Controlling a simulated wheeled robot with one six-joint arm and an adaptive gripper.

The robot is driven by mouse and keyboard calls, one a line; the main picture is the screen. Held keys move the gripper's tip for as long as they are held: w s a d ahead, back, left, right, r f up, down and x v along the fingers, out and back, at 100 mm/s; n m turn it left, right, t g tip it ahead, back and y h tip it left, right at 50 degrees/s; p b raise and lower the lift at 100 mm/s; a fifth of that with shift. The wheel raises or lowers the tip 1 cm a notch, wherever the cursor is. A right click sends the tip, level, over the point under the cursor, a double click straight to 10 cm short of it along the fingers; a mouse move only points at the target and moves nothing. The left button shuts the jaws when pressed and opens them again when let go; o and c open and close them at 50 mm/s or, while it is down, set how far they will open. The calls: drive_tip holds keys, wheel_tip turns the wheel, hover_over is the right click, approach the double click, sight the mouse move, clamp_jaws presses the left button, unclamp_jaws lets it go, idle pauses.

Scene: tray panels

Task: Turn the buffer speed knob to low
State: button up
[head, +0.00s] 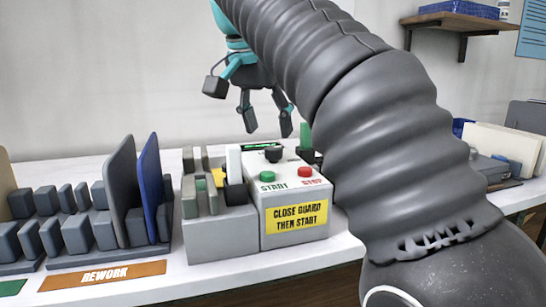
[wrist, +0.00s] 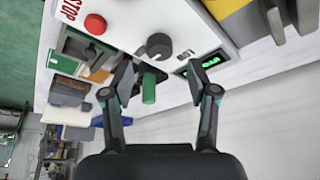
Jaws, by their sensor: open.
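The speed knob is likely the round dark knob (head: 273,154) on top of the white control box (head: 252,194), behind the start and stop buttons. It also shows in the wrist view (wrist: 158,46), on the white panel beside a lit green display (wrist: 204,64). Its setting cannot be read. My gripper (head: 268,123) is open and empty, above and behind the knob in the head view. In the wrist view my gripper (wrist: 158,80) has its fingers spread, with the knob beyond the gap between them and not touched.
A green start button (head: 267,176) and a red stop button (head: 305,172) sit in front of the knob. A green upright piece (wrist: 149,88) stands close to my left finger in the wrist view. A rack with a blue panel (head: 150,185) stands left.

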sight(273, 148)
drive_tip(key=shift+b+x, duration=0.7)
drive_tip(key=shift+x, duration=1.65)
clamp_jaws()
